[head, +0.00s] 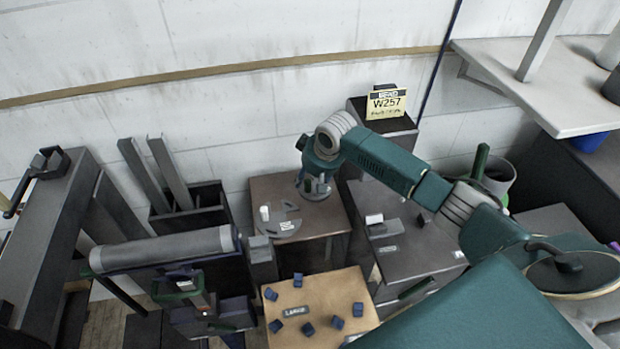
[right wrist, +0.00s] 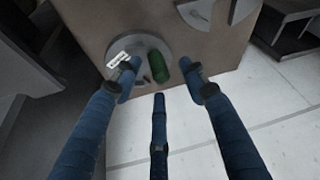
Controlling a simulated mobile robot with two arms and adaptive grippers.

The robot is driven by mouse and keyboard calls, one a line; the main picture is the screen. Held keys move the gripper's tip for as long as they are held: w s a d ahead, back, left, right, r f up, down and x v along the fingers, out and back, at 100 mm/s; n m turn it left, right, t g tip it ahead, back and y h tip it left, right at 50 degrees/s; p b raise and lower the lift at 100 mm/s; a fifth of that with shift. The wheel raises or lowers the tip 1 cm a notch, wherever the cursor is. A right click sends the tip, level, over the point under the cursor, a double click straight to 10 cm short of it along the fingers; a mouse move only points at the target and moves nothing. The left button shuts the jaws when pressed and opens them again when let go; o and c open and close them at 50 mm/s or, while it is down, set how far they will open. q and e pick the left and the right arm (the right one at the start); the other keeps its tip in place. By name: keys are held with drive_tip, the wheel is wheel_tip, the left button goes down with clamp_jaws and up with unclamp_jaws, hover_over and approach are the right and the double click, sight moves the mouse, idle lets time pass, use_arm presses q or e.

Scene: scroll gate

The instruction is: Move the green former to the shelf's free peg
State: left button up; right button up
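The green former (right wrist: 160,69) is a short green cylinder on a round grey plate (right wrist: 141,47) with a white label, in the right wrist view. In the head view the green former (head: 308,185) is small and partly hidden by my right gripper (head: 317,183). The right gripper (right wrist: 160,82) is spread, with blue fingers on both sides of the former and one finger below. The right fingertip is close to the former; I cannot tell whether it touches. I cannot tell which peg is the free one. My left gripper is not in view.
The brown table (head: 262,190) also bears a grey rounded plate (head: 281,229) with a white cylinder (head: 265,212). A light wooden table (head: 340,283) with several blue blocks stands in front. A white shelf (head: 575,100) is at upper right. A yellow sign (head: 386,103) stands behind my arm.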

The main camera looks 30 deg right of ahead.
drive_tip(key=shift+s+f, duration=0.1)
drive_tip(key=shift+f, duration=0.05)
drive_tip(key=v, duration=1.2)
